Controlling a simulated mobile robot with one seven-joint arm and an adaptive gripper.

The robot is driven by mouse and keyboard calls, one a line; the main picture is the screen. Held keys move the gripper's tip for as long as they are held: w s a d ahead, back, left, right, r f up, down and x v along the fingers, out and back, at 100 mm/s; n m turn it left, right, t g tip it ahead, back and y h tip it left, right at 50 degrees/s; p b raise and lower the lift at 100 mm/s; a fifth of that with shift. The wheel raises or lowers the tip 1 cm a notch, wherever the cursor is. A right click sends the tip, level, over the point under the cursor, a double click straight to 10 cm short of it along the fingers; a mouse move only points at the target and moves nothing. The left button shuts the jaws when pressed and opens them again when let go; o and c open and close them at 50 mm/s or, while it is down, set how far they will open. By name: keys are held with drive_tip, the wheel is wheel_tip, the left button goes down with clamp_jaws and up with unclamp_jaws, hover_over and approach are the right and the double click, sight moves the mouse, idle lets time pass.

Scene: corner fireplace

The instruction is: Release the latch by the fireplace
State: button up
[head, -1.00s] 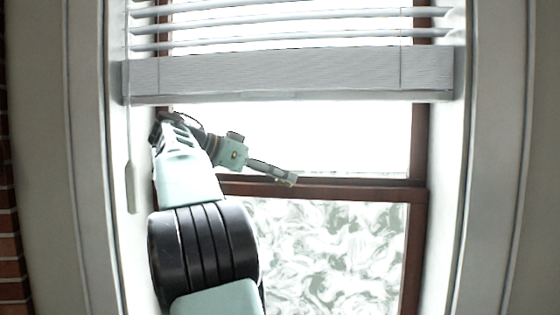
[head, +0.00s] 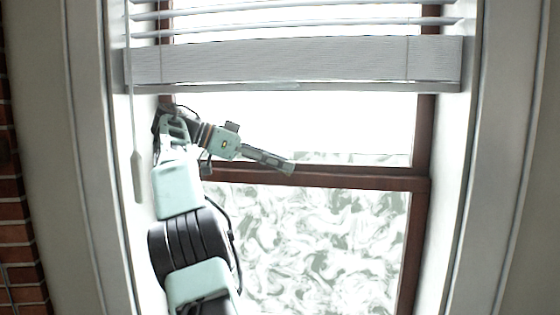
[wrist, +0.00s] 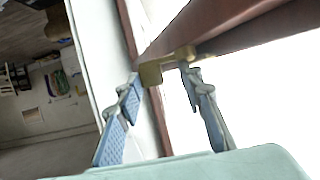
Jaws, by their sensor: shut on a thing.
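The latch (wrist: 152,74) is a small brass-coloured piece at the dark red-brown window rail in the wrist view. My gripper (wrist: 160,77) has its two blue-padded fingers on either side of it, with the tips at the latch, shut on it. In the head view my gripper (head: 291,168) reaches right along the window's middle rail (head: 350,178), its tips at the rail. The latch cannot be made out there, hidden or too small behind the fingertips.
A raised white blind (head: 290,62) hangs above my arm, with its cord pull (head: 138,178) at the left. White window casing (head: 490,150) flanks the opening, and a brick edge (head: 15,210) is at far left. Patterned lower glass (head: 320,240) is below the rail.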

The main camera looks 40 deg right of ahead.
drive_tip(key=shift+w+f+m+g, duration=0.1)
drive_tip(key=shift+m+g, duration=0.2)
idle(0.6)
drive_tip(key=o, duration=1.2)
drive_tip(key=shift+c, duration=0.2)
drive_tip(key=shift+s+n+t+b, duration=0.2)
drive_tip(key=shift+n+t+b, duration=0.15)
drive_tip(key=shift+n+t, duration=0.2)
